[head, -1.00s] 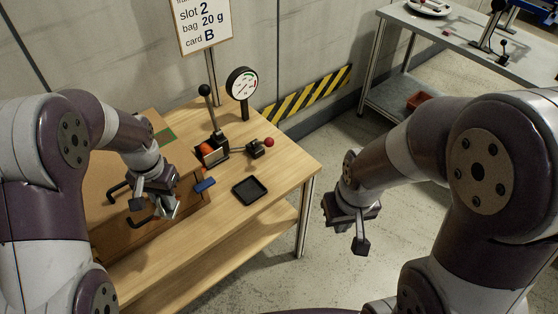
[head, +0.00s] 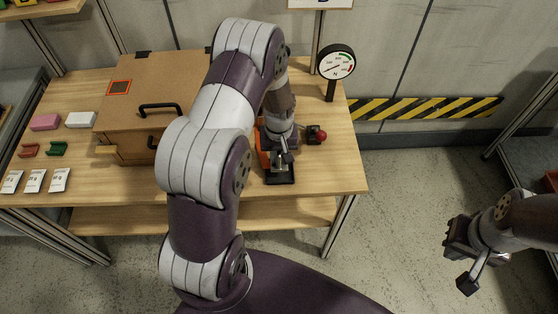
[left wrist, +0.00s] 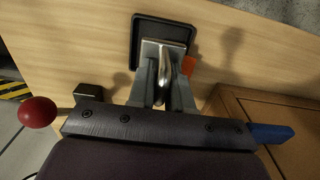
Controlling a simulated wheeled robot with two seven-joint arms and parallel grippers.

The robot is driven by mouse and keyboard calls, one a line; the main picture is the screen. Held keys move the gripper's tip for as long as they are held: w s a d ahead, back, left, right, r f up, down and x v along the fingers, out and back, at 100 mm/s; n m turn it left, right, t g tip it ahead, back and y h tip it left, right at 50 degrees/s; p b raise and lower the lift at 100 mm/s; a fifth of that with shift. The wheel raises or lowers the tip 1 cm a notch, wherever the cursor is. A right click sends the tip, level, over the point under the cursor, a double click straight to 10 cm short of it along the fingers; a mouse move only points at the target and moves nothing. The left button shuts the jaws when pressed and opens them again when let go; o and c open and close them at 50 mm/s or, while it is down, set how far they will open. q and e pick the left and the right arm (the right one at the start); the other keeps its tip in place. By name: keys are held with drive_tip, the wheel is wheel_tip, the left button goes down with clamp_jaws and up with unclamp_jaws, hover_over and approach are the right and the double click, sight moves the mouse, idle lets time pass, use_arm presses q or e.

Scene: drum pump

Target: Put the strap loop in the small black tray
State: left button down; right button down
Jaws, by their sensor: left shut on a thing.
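My left gripper (head: 279,158) is above the small black tray (head: 281,180) near the table's front edge. In the left wrist view its fingers (left wrist: 163,72) point at the tray (left wrist: 139,32) and cover part of it. Orange also shows left of the gripper in the head view. I cannot tell whether the loop touches the tray. My right gripper (head: 478,268) hangs over the floor at the right, empty; its finger gap is unclear.
A brown box (head: 125,130) with black handles stands left of the tray. A red knob (head: 320,136) and a gauge (head: 336,62) are behind and right. A blue piece (left wrist: 270,133) shows near the box. Pink and white blocks and several cards lie at the left.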

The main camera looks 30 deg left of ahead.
sight(279, 163)
use_arm(q)
drive_tip(key=shift+w+a+f, duration=0.1)
drive_tip(key=shift+w+f, duration=0.2)
wheel_tip(279, 163, down, 3)
drive_tip(key=shift+r, duration=0.1)
drive_tip(key=shift+f, duration=0.5)
drive_tip(key=shift+f, duration=0.15)
drive_tip(key=c, duration=1)
unclamp_jaws()
drive_tip(key=shift+c, duration=0.2)
wheel_tip(279, 163, up, 12)
drive_tip(key=shift+s+r, duration=0.1)
drive_tip(key=shift+r, duration=0.15)
drive_tip(key=s+d+r+m, duration=0.3)
drive_tip(key=s+d+r, duration=0.1)
drive_tip(key=s, duration=0.2)
drive_tip(key=s+d+r+m+t, duration=0.1)
drive_tip(key=s+d+r+m, duration=0.2)
drive_tip(key=s, duration=0.4)
drive_tip(key=shift+s+d+r+m, duration=0.2)
drive_tip(key=shift+d+r+m, duration=0.1)
drive_tip(key=shift+d+r, duration=0.35)
